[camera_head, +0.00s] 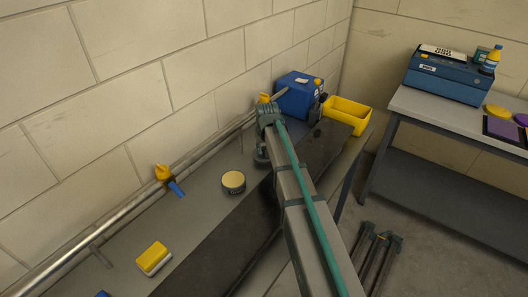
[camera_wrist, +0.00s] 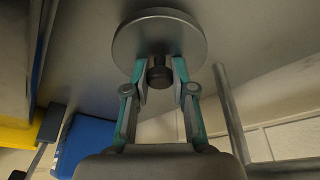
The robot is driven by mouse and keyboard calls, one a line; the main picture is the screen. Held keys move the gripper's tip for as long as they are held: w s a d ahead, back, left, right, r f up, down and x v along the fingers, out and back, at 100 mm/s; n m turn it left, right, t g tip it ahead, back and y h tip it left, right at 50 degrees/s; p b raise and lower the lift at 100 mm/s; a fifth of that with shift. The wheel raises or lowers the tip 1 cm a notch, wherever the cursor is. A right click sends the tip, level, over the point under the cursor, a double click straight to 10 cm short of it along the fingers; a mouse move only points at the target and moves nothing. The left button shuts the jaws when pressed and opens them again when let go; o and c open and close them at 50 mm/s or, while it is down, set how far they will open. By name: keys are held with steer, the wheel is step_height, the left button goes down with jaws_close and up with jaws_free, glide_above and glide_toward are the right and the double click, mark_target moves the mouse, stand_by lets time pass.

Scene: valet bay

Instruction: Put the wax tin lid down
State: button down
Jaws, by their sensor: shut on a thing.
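The wax tin lid (camera_wrist: 160,36) is a round grey disc with a dark knob in the wrist view. My gripper (camera_wrist: 162,82) is shut on the knob, one teal-edged finger on each side. In the head view the lid (camera_head: 261,158) is partly hidden beside my arm, low over the grey bench (camera_head: 205,207); I cannot tell whether it touches the bench. The wax tin (camera_head: 233,181) stands uncovered to the left of the lid, its pale yellow wax showing.
A yellow sponge block (camera_head: 154,256) lies at the near left of the bench. A yellow-and-blue tool (camera_head: 168,178) is by the wall rail (camera_head: 130,192). A blue box (camera_head: 297,94) and yellow bin (camera_head: 347,115) stand at the far end. Bench around the tin is clear.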

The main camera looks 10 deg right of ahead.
steer(key=shift+s+f+p, duration=0.1)
steer(key=shift+f+p, duration=0.35)
steer(key=shift+f, duration=0.7)
steer(key=shift+f, duration=0.1)
steer(key=c, duration=1)
jaws_free()
steer(key=shift+o, duration=0.2)
steer(key=b+v, duration=0.3)
steer(key=v, duration=0.9)
